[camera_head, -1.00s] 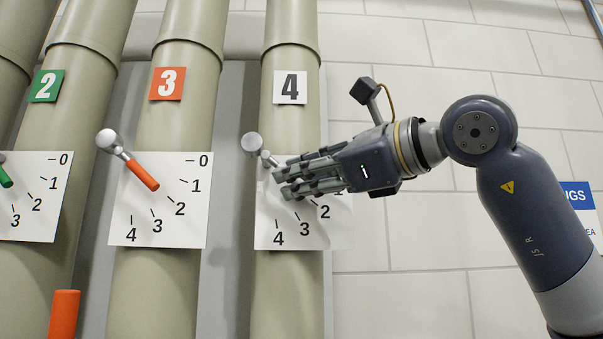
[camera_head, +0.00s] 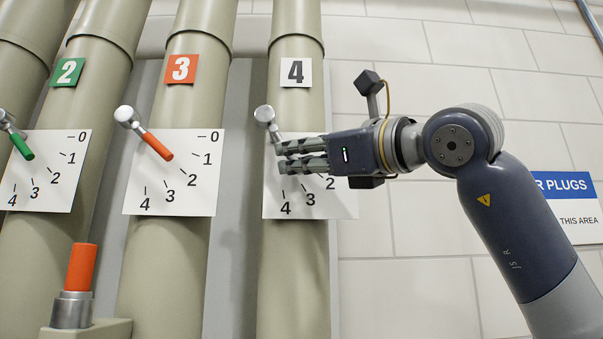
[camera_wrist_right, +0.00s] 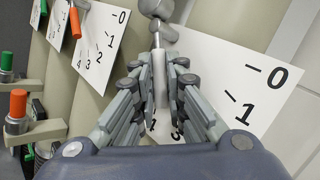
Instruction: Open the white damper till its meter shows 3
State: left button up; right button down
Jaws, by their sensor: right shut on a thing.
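The white damper's pivot knob (camera_head: 265,114) and the top of its metal stem show on the pipe marked 4. My right gripper (camera_head: 282,157) comes in from the right and is closed around the lever. In the right wrist view the white handle (camera_wrist_right: 160,80) sits between the fingers of my right gripper (camera_wrist_right: 160,95). The white meter plate (camera_head: 345,204) is behind the gripper, with 2, 3 and 4 visible. Fingers hide the handle's end and the 0 and 1 in the head view. The lever slants steeply down, roughly toward 3; the exact reading is hidden. My left gripper is not in view.
The orange damper lever (camera_head: 157,146) on the pipe marked 3 and the green lever (camera_head: 21,145) are to the left. An orange-topped post (camera_head: 81,268) stands at lower left.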

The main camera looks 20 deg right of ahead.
jog(key=shift+a+f, duration=0.1)
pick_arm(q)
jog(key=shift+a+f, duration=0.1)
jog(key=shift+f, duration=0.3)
pick_arm(e)
jog(key=c, duration=1.9)
grip_release()
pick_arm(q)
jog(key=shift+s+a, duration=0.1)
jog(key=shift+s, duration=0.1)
pick_arm(e)
jog(key=shift+s, duration=0.1)
jog(key=v, duration=1.2)
